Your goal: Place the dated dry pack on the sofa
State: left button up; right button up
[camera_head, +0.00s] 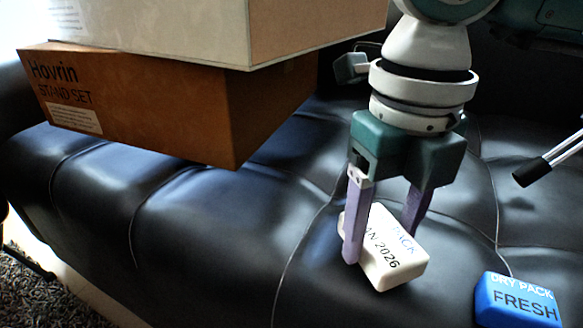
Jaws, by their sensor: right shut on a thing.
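A white block-shaped dry pack (395,270) with blue "PACK" and dark "AN 2026" print is between the two purple fingers of my right gripper (382,238). The gripper points down and is shut on it. The near finger hides part of its left side and print. The pack is tilted in the picture, low over the dark, tufted leather sofa (190,225). I cannot tell whether it touches the seat. My left gripper is not in view.
A blue "DRY PACK FRESH" block (518,302) lies on the seat to the right. A black and silver rod (548,158) shows at right. The seat's left front is clear.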

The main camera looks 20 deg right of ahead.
aim_at(382, 233)
jog(key=shift+f, duration=0.45)
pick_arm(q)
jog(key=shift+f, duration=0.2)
pick_arm(e)
jog(key=shift+r, duration=0.1)
jog(key=shift+f, duration=0.25)
jog(key=o, duration=1.4)
jog(key=shift+r, duration=0.1)
pick_arm(q)
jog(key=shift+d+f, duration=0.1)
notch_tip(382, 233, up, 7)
jog(key=p, duration=0.7)
pick_arm(e)
notch_tip(382, 233, up, 12)
jog(key=shift+r, duration=0.2)
